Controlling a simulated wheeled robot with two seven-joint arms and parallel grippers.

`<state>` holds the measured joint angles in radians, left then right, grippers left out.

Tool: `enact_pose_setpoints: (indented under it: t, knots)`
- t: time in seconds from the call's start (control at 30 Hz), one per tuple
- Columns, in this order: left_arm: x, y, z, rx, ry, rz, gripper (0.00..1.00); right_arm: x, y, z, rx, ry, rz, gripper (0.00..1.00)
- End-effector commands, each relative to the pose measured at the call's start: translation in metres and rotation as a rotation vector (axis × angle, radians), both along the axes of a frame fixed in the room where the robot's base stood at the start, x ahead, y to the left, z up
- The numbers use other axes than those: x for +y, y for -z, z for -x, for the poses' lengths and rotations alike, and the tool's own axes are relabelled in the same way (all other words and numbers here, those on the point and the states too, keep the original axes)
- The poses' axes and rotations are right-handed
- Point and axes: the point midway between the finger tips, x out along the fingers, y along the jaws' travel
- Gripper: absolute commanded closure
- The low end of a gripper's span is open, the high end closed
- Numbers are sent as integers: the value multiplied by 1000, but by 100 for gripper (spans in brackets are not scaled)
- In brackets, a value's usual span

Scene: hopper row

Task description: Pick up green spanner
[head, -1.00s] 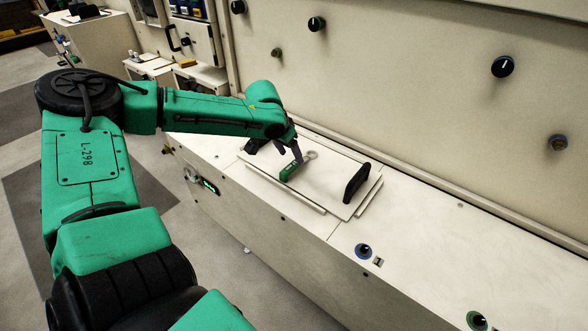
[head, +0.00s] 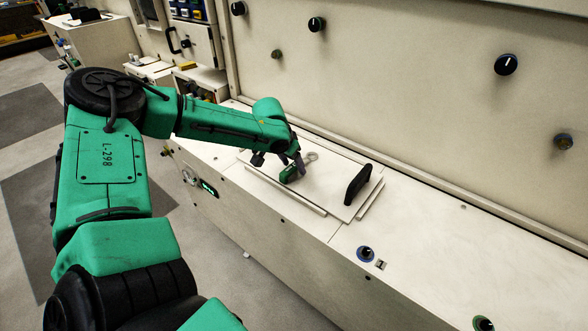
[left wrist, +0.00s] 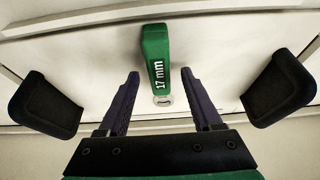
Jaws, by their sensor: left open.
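The green spanner (head: 288,175) lies on a pale lid plate (head: 333,195) on the long cream housing. Its grey ring end (head: 311,157) points toward the back wall. In the left wrist view the spanner (left wrist: 155,45) shows a "17 mm" mark, with its ring end toward my gripper. My left gripper (head: 293,164) is at the spanner in the head view, partly covering it. In the left wrist view my left gripper (left wrist: 159,75) is open, one purple finger on each side of the spanner's line, with gaps to both. My right gripper is out of view.
A black handle (head: 358,184) stands up on the plate to the right of the spanner; two black handles flank my fingers in the left wrist view (left wrist: 283,88). The wall with knobs (head: 506,64) rises behind. The housing top toward the front right is mostly clear.

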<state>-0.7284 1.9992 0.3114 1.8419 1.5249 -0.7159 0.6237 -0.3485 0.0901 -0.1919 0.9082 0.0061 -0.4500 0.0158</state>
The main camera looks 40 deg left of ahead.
Motion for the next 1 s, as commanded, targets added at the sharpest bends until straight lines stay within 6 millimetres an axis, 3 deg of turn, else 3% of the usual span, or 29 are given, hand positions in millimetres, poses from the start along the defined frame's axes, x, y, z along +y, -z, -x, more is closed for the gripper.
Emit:
enact_pose_setpoints:
  t: [0.13, 0.17, 0.3, 0.33, 0.77, 0.87, 1.0]
  knots:
    - [0, 0, 0, 0, 0, 0, 34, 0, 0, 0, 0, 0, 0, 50]
    - [0, 0, 0, 0, 0, 0, 38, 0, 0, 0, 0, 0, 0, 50]
    - [0, 0, 0, 0, 0, 0, 91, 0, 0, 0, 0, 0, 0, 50]
    - [0, 0, 0, 0, 0, 0, 100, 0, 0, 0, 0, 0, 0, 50]
    - [0, -11, 0, -2, 0, 0, 100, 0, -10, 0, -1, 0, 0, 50]
    - [0, -28, -2, -7, -1, 0, 100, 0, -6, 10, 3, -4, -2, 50]
    - [0, -79, -2, -10, -1, 1, 100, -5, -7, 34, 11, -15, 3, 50]
